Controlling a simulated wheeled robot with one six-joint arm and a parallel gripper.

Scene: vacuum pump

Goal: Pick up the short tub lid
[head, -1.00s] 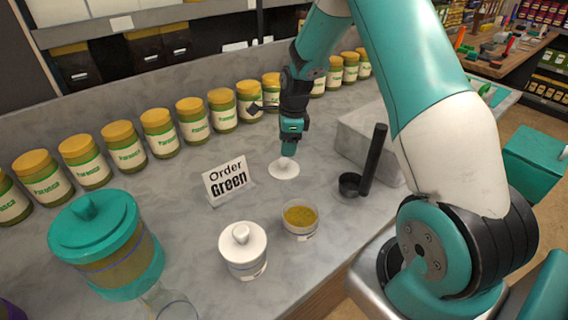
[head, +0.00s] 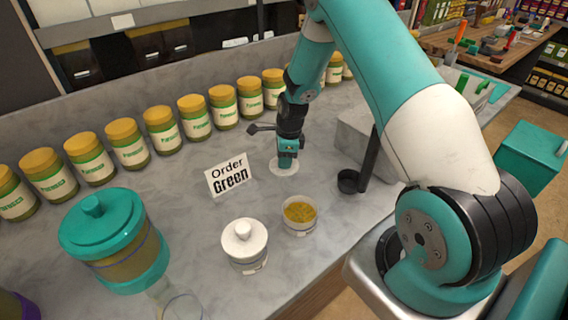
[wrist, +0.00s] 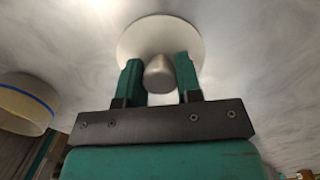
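The short tub lid is a loose white disc (head: 284,169) with a rounded knob, lying flat on the grey counter behind the open tub. In the wrist view the lid (wrist: 160,38) lies beyond my fingertips, with its knob (wrist: 159,74) between them. My gripper (head: 286,160) points down over the lid. In the wrist view the teal fingers of my gripper (wrist: 159,78) stand on either side of the knob, with narrow gaps still showing. The open short tub (head: 299,222) holds yellow-green stuff.
A white-lidded tub (head: 245,250) stands left of the open tub. An "Order Green" sign (head: 229,179) is left of my gripper. A black scoop (head: 350,181) with an upright handle is to the right. A teal-lidded jar (head: 115,245) stands front left. Several yellow-lidded jars line the back.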

